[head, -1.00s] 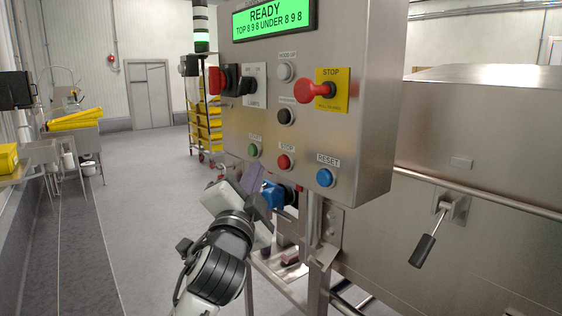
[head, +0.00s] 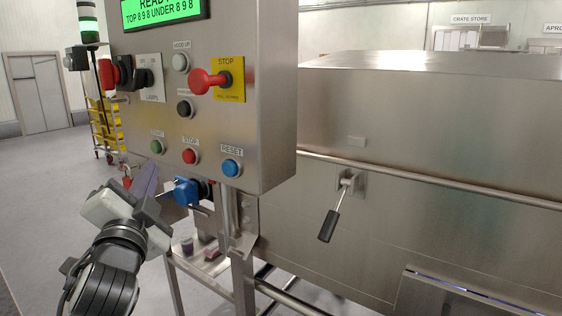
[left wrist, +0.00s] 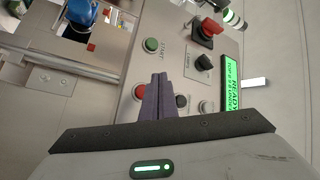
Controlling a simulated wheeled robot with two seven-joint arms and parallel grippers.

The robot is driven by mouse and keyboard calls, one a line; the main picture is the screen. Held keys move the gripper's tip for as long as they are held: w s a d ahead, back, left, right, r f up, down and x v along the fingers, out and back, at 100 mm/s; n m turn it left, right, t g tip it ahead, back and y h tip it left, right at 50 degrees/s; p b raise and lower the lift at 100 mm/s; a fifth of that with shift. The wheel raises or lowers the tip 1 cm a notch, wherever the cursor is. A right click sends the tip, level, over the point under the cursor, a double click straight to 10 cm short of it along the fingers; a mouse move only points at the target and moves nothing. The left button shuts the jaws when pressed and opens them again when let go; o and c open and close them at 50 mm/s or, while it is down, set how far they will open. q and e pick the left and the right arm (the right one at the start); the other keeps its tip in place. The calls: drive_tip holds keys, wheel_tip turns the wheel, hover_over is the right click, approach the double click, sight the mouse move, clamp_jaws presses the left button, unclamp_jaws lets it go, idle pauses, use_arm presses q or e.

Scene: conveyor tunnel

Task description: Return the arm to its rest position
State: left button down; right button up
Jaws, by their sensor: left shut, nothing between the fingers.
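My left arm comes in at the lower left of the head view. Its gripper (head: 146,180) is in front of the lower left of the steel control panel (head: 262,120), below the green start button (head: 157,146). In the left wrist view the two dark fingers (left wrist: 158,92) are together with nothing between them. The fingers overlap the panel face there, with the start button (left wrist: 151,45) beyond them. I cannot tell the exact gap between the fingers and the panel. My right gripper is in neither view.
The panel carries a red stop knob (head: 204,82), a blue reset button (head: 230,168) and a green display (head: 160,8). A blue connector (head: 187,191) sits below. A steel tunnel housing with a lever (head: 332,217) fills the right. Open floor (head: 40,190) lies left.

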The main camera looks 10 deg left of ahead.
use_arm(q)
drive_tip(key=s+d+f+g+h, duration=0.1)
drive_tip(key=d+f+g+h, duration=0.2)
drive_tip(key=f, duration=1.2)
drive_tip(key=s+d+f+g+h, duration=0.2)
drive_tip(key=d+f+h, duration=0.25)
drive_tip(key=f, duration=1.05)
drive_tip(key=s+d+f+n+g+h, duration=0.1)
drive_tip(key=s+d+f, duration=0.4)
drive_tip(key=s+f, duration=0.6)
drive_tip(key=s+d+f+n+g+h, duration=0.1)
drive_tip(key=s+d+f+n+g, duration=0.3)
drive_tip(key=s+f, duration=0.8)
drive_tip(key=shift+d+f+h, duration=0.35)
drive_tip(key=shift+d+f, duration=0.15)
drive_tip(key=shift+d, duration=0.35)
